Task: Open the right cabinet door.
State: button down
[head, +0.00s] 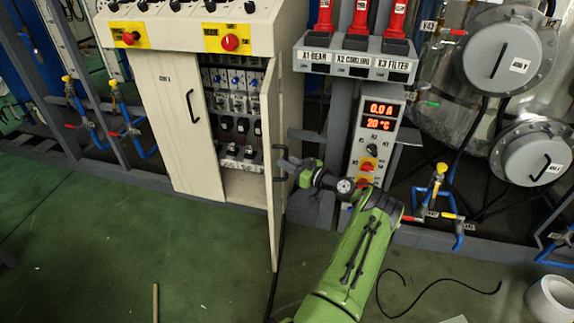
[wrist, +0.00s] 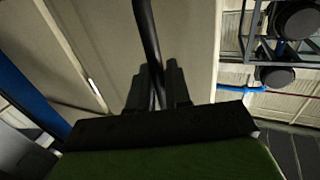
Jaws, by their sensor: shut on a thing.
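The cream cabinet's right door (head: 274,215) stands swung outward and is seen nearly edge-on in the head view. Behind it the cabinet interior (head: 238,115) shows breakers and wiring. The door's dark handle (wrist: 147,35) runs between my gripper's fingers in the wrist view, against the beige panel (wrist: 189,40). My gripper (wrist: 158,88) is shut on this handle. In the head view my gripper (head: 286,163) is at the outer face of the door, right of the opening. The left door (head: 175,135) is closed, with its own black handle (head: 192,105).
A control box with red digits (head: 380,117) stands right of the door, close to my arm. Blue pipes with yellow valves (head: 440,185) are further right. A dark cable (head: 275,285) lies on the green floor, which is mostly clear in front of the cabinet.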

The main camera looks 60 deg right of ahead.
jog(key=shift+s+d+r+y, duration=0.25)
jog(key=shift+d+r+y, duration=0.05)
jog(key=shift+d, duration=0.2)
jog(key=c, duration=1.4)
grip_release()
jog(key=shift+o, duration=0.8)
jog(key=shift+w+f, duration=0.15)
jog(key=shift+f, duration=0.05)
jog(key=s+p, duration=0.2)
jog(key=s, duration=1.4)
